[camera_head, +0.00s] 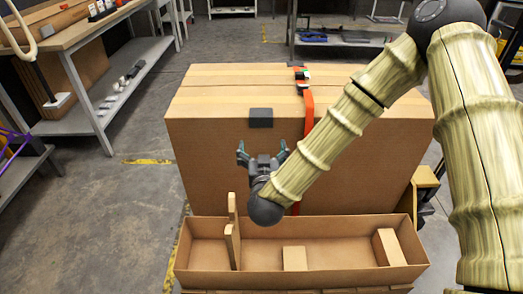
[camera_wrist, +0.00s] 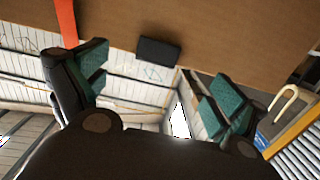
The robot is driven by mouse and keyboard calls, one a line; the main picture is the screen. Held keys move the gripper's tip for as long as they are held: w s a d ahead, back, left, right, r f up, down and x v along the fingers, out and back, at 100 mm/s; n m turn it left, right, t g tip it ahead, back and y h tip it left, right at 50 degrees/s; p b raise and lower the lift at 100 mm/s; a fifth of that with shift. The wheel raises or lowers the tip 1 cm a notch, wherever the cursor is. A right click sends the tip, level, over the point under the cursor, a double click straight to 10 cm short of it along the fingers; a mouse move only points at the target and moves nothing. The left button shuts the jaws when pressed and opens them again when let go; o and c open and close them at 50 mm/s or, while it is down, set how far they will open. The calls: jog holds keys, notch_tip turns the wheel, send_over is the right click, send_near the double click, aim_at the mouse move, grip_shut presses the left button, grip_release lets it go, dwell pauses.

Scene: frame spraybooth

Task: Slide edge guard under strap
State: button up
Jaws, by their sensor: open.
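The edge guard (camera_head: 261,118) is a small dark grey piece on the top front edge of the large cardboard box (camera_head: 210,125). The orange-red strap (camera_head: 308,108) runs over the box top and down its front, right of the guard with a gap between them. My gripper (camera_head: 262,150) is open and empty, just below the guard in the head view. In the wrist view the guard (camera_wrist: 158,49) lies beyond and between the spread fingers (camera_wrist: 160,88), touching neither. The strap (camera_wrist: 66,22) is at upper left there. My forearm hides part of the strap's lower front.
A low open cardboard tray (camera_head: 200,272) with upright dividers and small blocks stands in front of the box. A workbench (camera_head: 80,30) and shelf are at left, and a metal table (camera_head: 345,40) is behind.

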aim_at(292, 120)
jog(key=shift+t+h, duration=0.3)
jog(key=w, duration=0.4)
jog(key=w+r, duration=0.1)
jog(key=w, duration=0.2)
jog(key=w+r, duration=0.1)
jog(key=w, duration=0.3)
jog(key=shift+w+a+r+b, duration=0.1)
jog(key=shift+w+a+b, duration=0.05)
jog(key=shift+w+b, duration=0.15)
jog(key=c, duration=1.1)
jog(key=shift+o, duration=1.2)
jog(key=shift+c, duration=0.2)
jog(key=shift+d, duration=0.25)
jog(key=shift+d+p, duration=0.9)
jog(key=shift+d, duration=3.85)
